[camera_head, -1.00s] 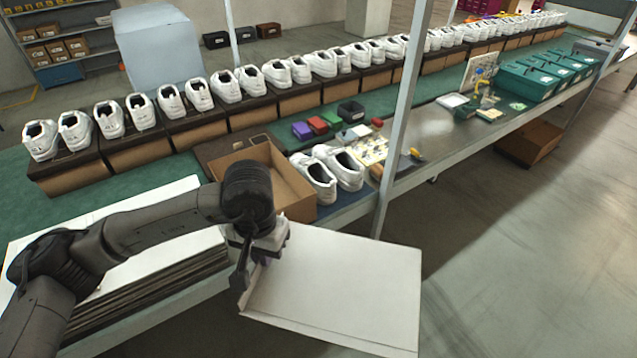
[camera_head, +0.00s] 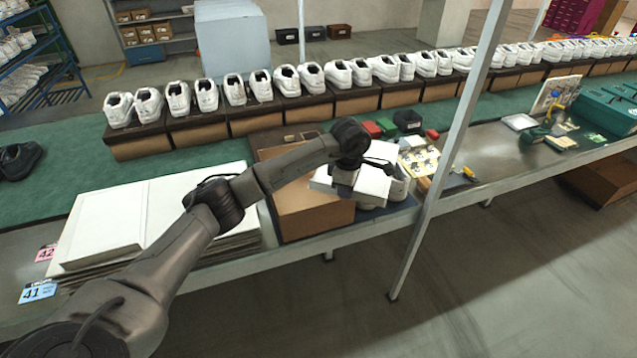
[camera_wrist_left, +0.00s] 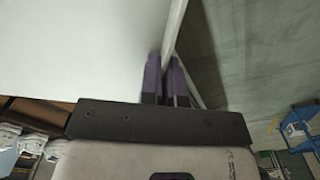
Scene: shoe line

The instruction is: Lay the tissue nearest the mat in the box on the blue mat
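The open brown cardboard box (camera_head: 312,220) stands at the bench's front on the blue mat (camera_head: 388,211). My left gripper (camera_head: 347,184) is over the right side of the box, shut on a white tissue sheet (camera_head: 374,186). The sheet spans the box's right part and hides some of its inside and most of a white shoe pair (camera_head: 399,188) beside it. In the left wrist view, the purple fingers (camera_wrist_left: 164,82) close on the edge of the tissue (camera_wrist_left: 75,45). My right gripper is not in view.
Two white sheet stacks (camera_head: 105,225) lie left of the box, with labels 41 (camera_head: 38,291) and 42 (camera_head: 46,252). A row of white shoes on boxes (camera_head: 335,101) runs behind. A grey metal post (camera_head: 452,150) stands right of the box.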

